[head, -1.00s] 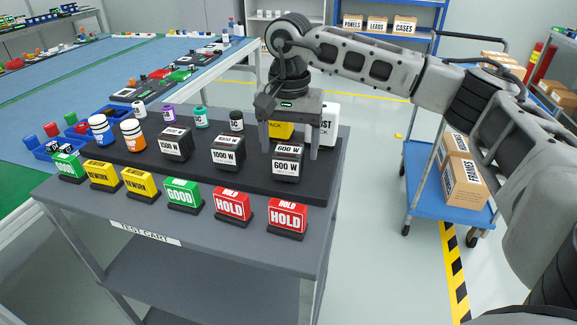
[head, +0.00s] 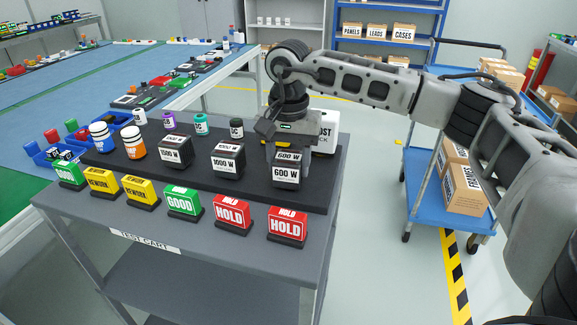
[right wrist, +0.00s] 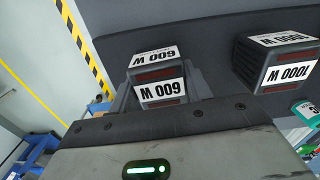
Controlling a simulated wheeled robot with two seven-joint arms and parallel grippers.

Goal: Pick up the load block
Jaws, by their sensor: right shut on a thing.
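The 600 W load block (head: 286,174), dark with white labels, stands upright at the right end of the black board on the cart. My right gripper (head: 287,149) has come down over it from behind. In the right wrist view the 600 W block (right wrist: 160,78) sits between the two fingers, and the gripper (right wrist: 163,88) is shut on it. The block appears to rest on the board still. The 1000 W block (head: 227,163) stands to its left, and the 1500 W block (head: 175,153) farther left. My left gripper is out of view.
Red HOLD signs (head: 287,222), a green GOOD sign (head: 183,202) and yellow REWORK signs (head: 139,190) line the cart's front. Bottles (head: 134,142) stand at the board's left. A blue trolley (head: 440,205) stands to the right.

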